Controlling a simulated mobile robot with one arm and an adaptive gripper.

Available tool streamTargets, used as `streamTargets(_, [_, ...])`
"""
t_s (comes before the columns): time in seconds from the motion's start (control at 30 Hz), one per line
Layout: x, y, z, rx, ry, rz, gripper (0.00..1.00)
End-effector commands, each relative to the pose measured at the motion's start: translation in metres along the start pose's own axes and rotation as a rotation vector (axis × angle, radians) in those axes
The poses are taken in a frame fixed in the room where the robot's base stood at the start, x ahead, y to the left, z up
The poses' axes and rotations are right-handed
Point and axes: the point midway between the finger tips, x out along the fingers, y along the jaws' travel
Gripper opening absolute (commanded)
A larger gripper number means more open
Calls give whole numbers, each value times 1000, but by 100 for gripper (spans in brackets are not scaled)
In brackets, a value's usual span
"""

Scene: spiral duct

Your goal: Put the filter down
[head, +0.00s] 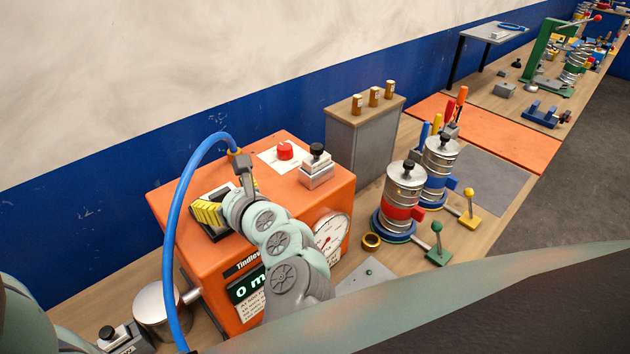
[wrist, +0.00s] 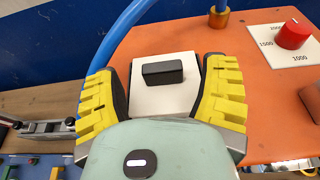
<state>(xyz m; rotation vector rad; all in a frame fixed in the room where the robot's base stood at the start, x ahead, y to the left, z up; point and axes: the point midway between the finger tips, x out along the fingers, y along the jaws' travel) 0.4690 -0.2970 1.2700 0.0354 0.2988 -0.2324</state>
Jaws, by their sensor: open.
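A white square piece with a black handle (wrist: 181,91), which I take to be the filter, sits at the top of the orange machine (wrist: 258,98) in the wrist view. My gripper (wrist: 163,78) is open, with one yellow finger on each side of this piece. The dark finger pads are close to its sides; I cannot tell whether they touch. In the head view my gripper (head: 207,213) is low over the left part of the orange machine (head: 300,192), and the fingers and wrist hide most of the piece.
A blue hose (head: 172,235) arches from the machine's top, close left of my arm. A red knob (head: 285,151) and a black-knobbed metal block (head: 318,168) stand on the machine's top. A grey cabinet (head: 357,150) and metal canisters (head: 401,190) stand to the right.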

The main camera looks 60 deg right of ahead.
Motion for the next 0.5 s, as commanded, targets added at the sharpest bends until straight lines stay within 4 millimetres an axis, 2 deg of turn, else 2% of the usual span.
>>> streamTargets(0.1, [-20,-4,-4,0,0,-13,73])
streamTargets(0.5, [-70,-2,-2,1,0,-8,73])
